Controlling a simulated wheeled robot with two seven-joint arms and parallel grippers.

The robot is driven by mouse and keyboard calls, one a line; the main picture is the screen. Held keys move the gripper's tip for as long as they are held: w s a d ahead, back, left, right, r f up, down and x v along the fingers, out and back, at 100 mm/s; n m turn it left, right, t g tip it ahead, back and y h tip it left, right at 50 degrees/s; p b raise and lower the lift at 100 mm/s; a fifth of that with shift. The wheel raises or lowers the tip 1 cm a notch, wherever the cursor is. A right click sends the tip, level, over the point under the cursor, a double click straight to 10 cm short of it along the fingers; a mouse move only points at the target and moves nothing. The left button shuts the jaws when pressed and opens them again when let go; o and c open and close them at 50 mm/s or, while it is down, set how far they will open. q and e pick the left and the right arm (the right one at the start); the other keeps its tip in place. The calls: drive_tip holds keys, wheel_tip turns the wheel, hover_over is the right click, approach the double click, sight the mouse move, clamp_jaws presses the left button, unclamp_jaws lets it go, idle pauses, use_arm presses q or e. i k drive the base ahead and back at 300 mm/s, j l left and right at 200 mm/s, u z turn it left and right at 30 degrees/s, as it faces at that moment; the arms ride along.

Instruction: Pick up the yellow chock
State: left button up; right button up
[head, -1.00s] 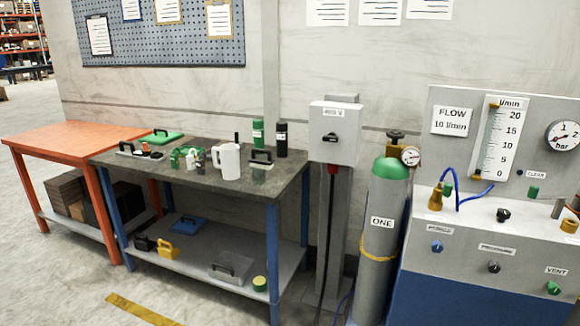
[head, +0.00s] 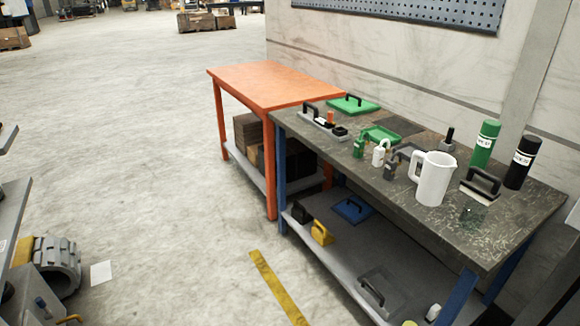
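The yellow chock (head: 322,233) is a small block with a handle on top. It sits on the lower grey shelf (head: 375,250) of the blue-legged workbench, near the shelf's front left edge. A similar black block (head: 301,212) stands just behind and left of it. A blue flat piece with a handle (head: 353,208) lies farther back on the same shelf. Neither of my grippers shows in the head view.
The bench top (head: 410,205) holds a white jug (head: 434,178), green and black cylinders and several small items. An orange table (head: 275,84) adjoins it at left. Open floor lies in front, with a yellow stripe (head: 277,287). Grey machinery (head: 50,265) stands at lower left.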

sight(320, 233)
drive_tip(key=i+j+u, duration=0.15)
drive_tip(key=i+u, duration=0.3)
drive_tip(key=i, duration=0.25)
drive_tip(key=i+l+u, duration=0.1)
drive_tip(key=i+u, duration=0.3)
drive_tip(key=i, duration=0.35)
drive_tip(key=i+z, duration=0.35)
drive_tip(key=i, duration=0.15)
drive_tip(key=i+j+z, duration=0.3)
drive_tip(key=i, duration=0.15)
drive_tip(key=i+j+z, duration=0.1)
drive_tip(key=i+z, duration=0.3)
drive_tip(key=i+j+z, duration=0.15)
drive_tip(key=z, duration=0.2)
drive_tip(key=i+j+z, duration=0.25)
drive_tip(key=z, duration=0.15)
drive_tip(key=i+j+z, duration=0.25)
drive_tip(key=z, duration=0.15)
